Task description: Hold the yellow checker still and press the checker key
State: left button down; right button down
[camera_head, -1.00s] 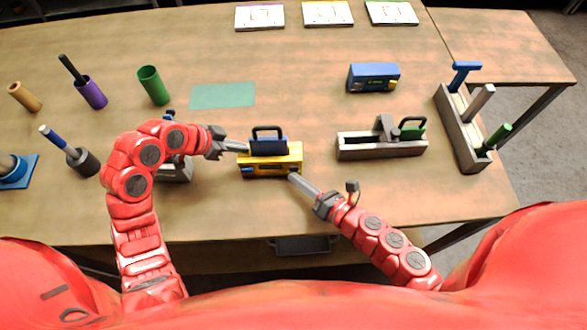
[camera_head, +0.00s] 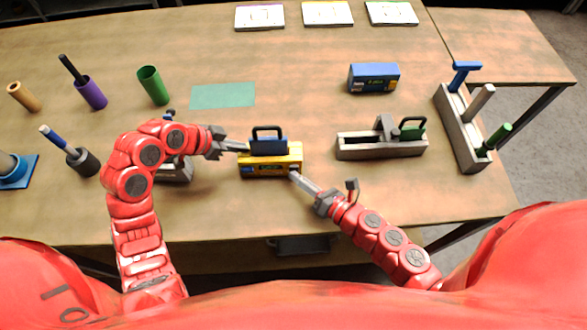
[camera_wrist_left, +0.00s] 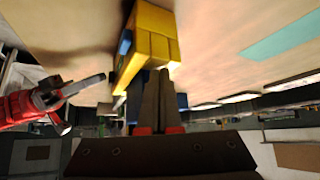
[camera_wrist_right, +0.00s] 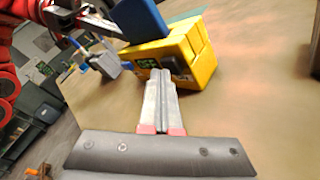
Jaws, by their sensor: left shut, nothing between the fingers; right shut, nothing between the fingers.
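The yellow checker (camera_head: 285,167) stands near the table's middle with a blue block with a dark handle (camera_head: 268,146) on top. Its front has a small display with green marks, too small to read, also seen in the right wrist view (camera_wrist_right: 203,62). A dark square key (camera_wrist_right: 174,63) sits beside that display. My left gripper (camera_head: 244,148) is shut and empty at the checker's left end; in the left wrist view its tips (camera_wrist_left: 158,72) meet the checker's outline. My right gripper (camera_head: 294,175) is shut and empty at the front right, tips close to the key. Contact is unclear for both.
A blue box (camera_head: 373,77) and a grey holder with a green-handled piece (camera_head: 380,148) stand to the right, near a rack (camera_head: 462,128). A green mat (camera_head: 222,95) lies behind. Several cylinders stand at left, including a green one (camera_head: 153,86). A grey device is partly hidden behind my left arm.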

pick_arm(q)
jog(key=shift+f, duration=0.1)
pick_arm(e)
jog(key=shift+s, duration=0.8)
jog(key=shift+s+a, duration=0.1)
jog(key=shift+s, duration=2.9)
